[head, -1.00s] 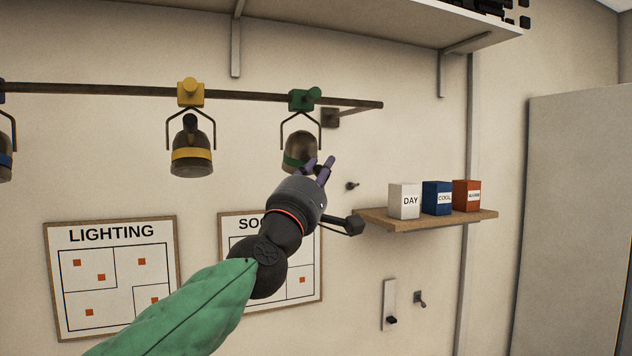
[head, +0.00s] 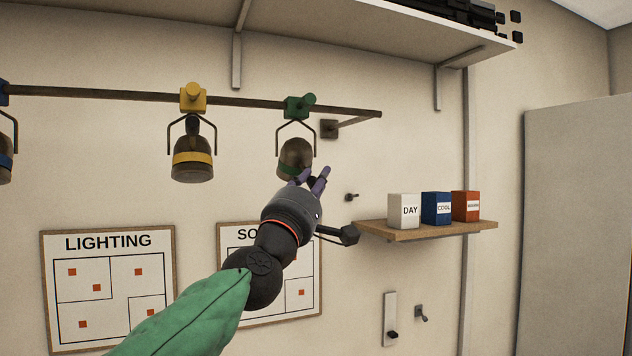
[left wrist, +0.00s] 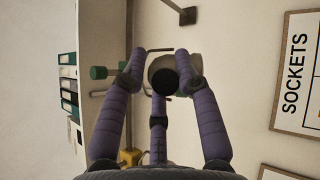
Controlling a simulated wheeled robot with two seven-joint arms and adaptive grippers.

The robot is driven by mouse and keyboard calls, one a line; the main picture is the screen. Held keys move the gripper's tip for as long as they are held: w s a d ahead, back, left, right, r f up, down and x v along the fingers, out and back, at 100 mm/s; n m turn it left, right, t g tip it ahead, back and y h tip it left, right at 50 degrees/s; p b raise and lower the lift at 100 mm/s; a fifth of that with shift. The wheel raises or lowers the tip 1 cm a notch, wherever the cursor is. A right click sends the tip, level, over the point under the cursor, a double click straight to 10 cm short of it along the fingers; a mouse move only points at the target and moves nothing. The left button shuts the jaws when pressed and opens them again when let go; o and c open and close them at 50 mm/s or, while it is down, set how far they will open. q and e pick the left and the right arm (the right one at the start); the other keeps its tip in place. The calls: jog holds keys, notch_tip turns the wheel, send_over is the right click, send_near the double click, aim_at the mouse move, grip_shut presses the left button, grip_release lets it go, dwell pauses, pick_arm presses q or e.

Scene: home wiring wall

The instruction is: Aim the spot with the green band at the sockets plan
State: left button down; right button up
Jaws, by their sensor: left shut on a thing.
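The spot with the green band (head: 296,156) hangs in its fork under a green clamp (head: 299,107) near the bar's right end. My left gripper (head: 315,180) is shut on its lower right part, by the band. In the left wrist view the purple fingers (left wrist: 162,85) are around the spot (left wrist: 162,66), with a round dark end facing me; the exact contact is hidden. The sockets plan (head: 304,272) is on the wall below, largely covered by my left arm. It also shows in the left wrist view (left wrist: 294,78). My right gripper is not in view.
A yellow-banded spot (head: 193,160) and a blue-banded spot at the left edge share the bar. The lighting plan (head: 108,287) is lower left. A wooden shelf (head: 425,232) with white, blue and red boxes juts out to the right of my gripper.

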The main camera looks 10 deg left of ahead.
pick_arm(q)
jog(key=shift+w+d+f+g, duration=0.2)
jog(key=shift+w+f, duration=0.1)
jog(key=shift+f, duration=0.15)
jog(key=shift+w+d+f+g, duration=0.1)
jog(key=shift+w+d+f, duration=0.15)
jog(key=shift+f, duration=0.2)
jog(key=shift+w+d+f+g, duration=0.15)
jog(key=shift+w+f, duration=0.15)
jog(key=shift+f, duration=0.15)
jog(key=c, duration=1.3)
grip_release()
jog(key=shift+c, duration=0.2)
jog(key=shift+o, duration=1)
jog(key=shift+a, duration=0.15)
jog(key=v, duration=1.1)
jog(key=shift+s+a+f, duration=0.2)
jog(key=shift+a, duration=0.05)
jog(key=shift+t, duration=0.25)
